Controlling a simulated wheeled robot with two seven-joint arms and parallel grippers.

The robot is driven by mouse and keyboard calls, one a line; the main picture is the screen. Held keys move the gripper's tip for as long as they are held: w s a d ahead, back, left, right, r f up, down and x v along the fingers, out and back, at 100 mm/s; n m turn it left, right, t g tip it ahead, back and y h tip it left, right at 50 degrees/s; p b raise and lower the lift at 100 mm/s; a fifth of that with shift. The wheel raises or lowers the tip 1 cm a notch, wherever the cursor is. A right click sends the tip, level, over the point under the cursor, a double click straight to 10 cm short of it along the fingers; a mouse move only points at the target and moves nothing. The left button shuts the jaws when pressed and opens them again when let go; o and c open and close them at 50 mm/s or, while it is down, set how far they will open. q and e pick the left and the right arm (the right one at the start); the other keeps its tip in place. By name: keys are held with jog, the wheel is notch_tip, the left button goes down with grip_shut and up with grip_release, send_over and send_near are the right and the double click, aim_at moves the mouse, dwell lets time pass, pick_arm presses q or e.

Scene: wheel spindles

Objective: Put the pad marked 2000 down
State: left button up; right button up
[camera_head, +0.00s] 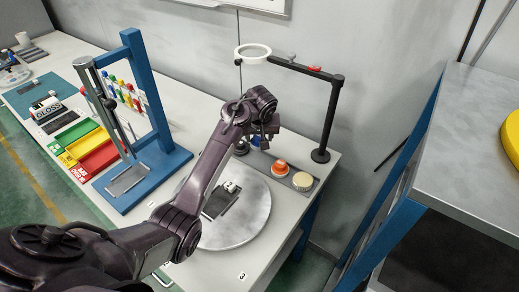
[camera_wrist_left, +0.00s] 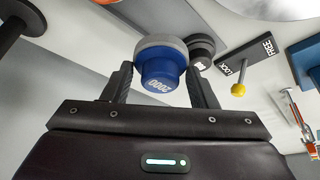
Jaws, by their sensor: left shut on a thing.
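The pad marked 2000 is a blue round pad with a grey rim (camera_wrist_left: 160,68), upside down in the left wrist view. My left gripper (camera_head: 264,128) is shut on it, one finger on each side. In the head view only a little blue shows below the gripper, at the back end of the grey pad tray (camera_head: 292,176). I cannot tell whether the pad touches the tray. A dark pad (camera_wrist_left: 200,48) is close beside it, and it also shows in the head view (camera_head: 241,148). My right gripper is not in view.
An orange pad (camera_head: 280,168) and a cream pad (camera_head: 302,181) sit in the tray's front part. A black post (camera_head: 329,120) with a white ring lamp (camera_head: 253,51) stands behind. A round grey turntable (camera_head: 235,229) lies in front; a blue frame (camera_head: 143,80) is left.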

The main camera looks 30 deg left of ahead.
pick_arm(q)
notch_tip(320, 180, down, 3)
jog(key=shift+f, duration=0.1)
notch_tip(320, 180, down, 3)
jog(key=shift+f+p, duration=0.2)
jog(key=shift+p, duration=0.15)
jog(key=shift+f, duration=0.35)
jog(key=o, duration=0.9)
jog(key=shift+o, duration=0.2)
